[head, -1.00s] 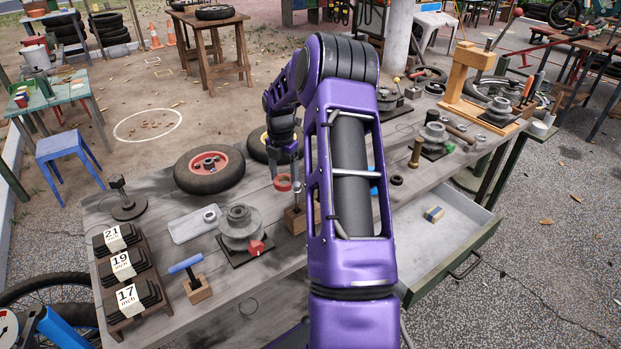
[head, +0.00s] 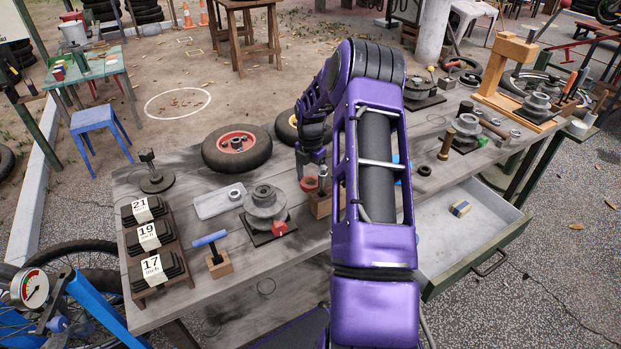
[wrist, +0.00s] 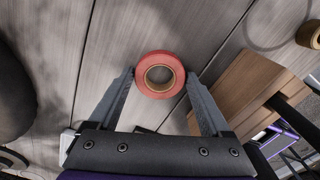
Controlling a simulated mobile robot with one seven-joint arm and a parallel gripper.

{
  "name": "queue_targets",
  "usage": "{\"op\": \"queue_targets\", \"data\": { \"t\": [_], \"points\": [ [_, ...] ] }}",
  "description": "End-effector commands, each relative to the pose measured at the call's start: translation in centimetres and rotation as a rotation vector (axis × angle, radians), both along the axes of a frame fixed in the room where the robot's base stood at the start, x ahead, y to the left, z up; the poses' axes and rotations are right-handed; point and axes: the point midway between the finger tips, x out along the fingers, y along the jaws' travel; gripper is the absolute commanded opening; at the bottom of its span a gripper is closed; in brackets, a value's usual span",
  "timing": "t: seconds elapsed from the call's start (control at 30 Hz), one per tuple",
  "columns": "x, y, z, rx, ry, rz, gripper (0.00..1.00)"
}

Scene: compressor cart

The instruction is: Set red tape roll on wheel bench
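The red tape roll (wrist: 145,91) sits between the fingertips of my gripper (wrist: 160,80) in the wrist view, with its hole facing the camera. My gripper is shut on its sides. In the head view the roll (head: 309,185) hangs below my gripper (head: 311,172), above the grey plank bench (head: 225,305), left of a wooden block. This bench carries two small wheels, one with a red hub (head: 237,146). A brown wooden table (head: 250,48) stands behind, its top mostly cut off. I cannot tell which is the wheel bench.
A pulley (head: 265,200), a grey tray (head: 219,202), a blue-handled tool (head: 211,240) and numbered racks (head: 150,235) crowd the bench's left part. An open drawer (head: 440,230) juts out at right. The ground beyond the bench has open room around a white circle.

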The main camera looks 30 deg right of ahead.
Motion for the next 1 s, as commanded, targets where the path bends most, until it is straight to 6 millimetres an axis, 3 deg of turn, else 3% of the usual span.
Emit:
{"op": "queue_targets", "data": {
  "t": [0.1, 0.43, 0.8, 1.0],
  "points": [
    [0.0, 0.0, 0.1, 0.0, 0.0, 0.0, 1.0],
    [0.0, 0.0, 1.1, -0.001, -0.001, 0.0, 1.0],
    [0.1, 0.0, 8.6, -0.001, -0.003, -0.001, 1.0],
    [0.0, 0.0, 11.5, -0.002, -0.002, -0.001, 1.0]
  ]
}}
